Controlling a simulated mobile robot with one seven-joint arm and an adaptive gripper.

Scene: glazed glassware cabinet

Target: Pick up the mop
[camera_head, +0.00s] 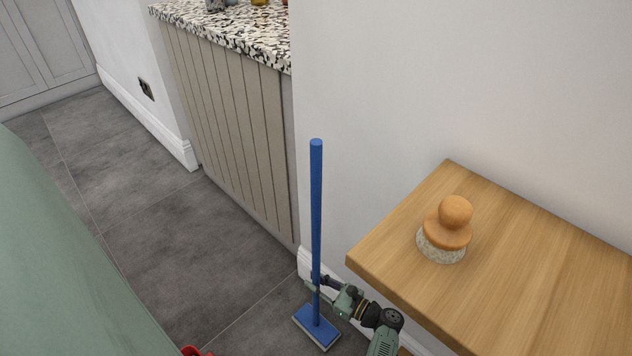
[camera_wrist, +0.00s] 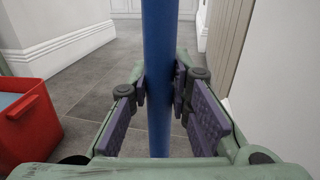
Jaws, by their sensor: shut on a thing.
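The mop (camera_head: 316,210) has a blue upright handle and a flat blue rectangular head (camera_head: 317,328) with a pale underside. It stands near the wall corner, to the left of the wooden table. Its head appears to be at floor level; I cannot tell whether it touches the floor. My gripper (camera_head: 314,285) is shut on the lower part of the handle, a little above the head. In the wrist view the blue handle (camera_wrist: 159,60) runs upright between the two fingers of my gripper (camera_wrist: 159,86). The mop head is hidden in that view.
A wooden table (camera_head: 560,270) bearing a round-knobbed brush (camera_head: 446,228) stands at right, close to my arm. A red bin (camera_wrist: 30,120) is at left in the wrist view. A panelled cabinet (camera_head: 225,120) stands behind.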

